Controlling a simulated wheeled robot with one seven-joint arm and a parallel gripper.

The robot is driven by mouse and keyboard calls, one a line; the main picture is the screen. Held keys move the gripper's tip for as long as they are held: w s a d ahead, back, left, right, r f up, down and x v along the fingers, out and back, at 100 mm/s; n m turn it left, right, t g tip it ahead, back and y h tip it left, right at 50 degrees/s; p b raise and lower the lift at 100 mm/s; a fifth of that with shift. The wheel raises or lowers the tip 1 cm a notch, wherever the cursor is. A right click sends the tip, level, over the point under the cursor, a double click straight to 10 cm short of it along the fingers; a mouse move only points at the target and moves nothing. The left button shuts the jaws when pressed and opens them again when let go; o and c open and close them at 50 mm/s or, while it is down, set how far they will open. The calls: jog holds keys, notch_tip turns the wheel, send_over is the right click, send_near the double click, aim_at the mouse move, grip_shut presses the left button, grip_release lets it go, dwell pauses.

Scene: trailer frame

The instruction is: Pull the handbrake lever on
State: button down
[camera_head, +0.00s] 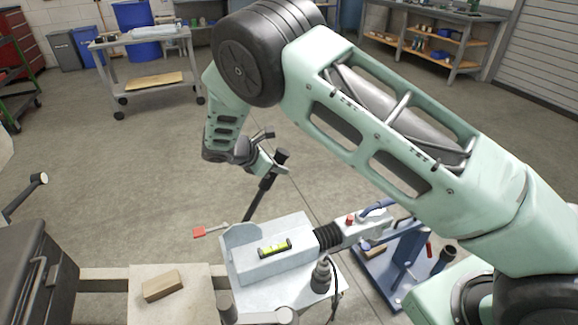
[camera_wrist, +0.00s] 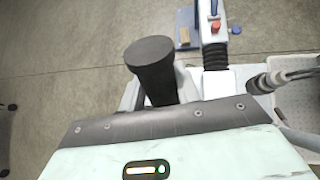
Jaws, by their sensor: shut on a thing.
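The handbrake lever (camera_head: 262,190) is a dark bar with a thick black grip, rising from the grey trailer drawbar housing (camera_head: 240,262). It leans, its top to the right in the head view. My gripper (camera_head: 270,160) is shut on the lever near its upper end. In the wrist view the black end of the lever's grip (camera_wrist: 152,52) stands up just beyond my gripper's edge. My fingertips are hidden there, and their exact contact is hard to see in the head view.
A spirit level (camera_head: 275,248) and a wooden block (camera_head: 162,286) lie on top surfaces. A black bellows (camera_head: 328,236) and a blue stand (camera_head: 395,272) are to the right. Floor behind the lever is clear.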

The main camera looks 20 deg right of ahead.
jog(key=shift+a+r, duration=0.45)
jog(key=shift+a, duration=0.4)
jog(key=c, duration=1)
grip_release()
jog(key=v, duration=1.7)
jog(key=shift+s+a+f, duration=0.1)
jog(key=shift+a+f, duration=0.1)
jog(key=shift+a, duration=0.25)
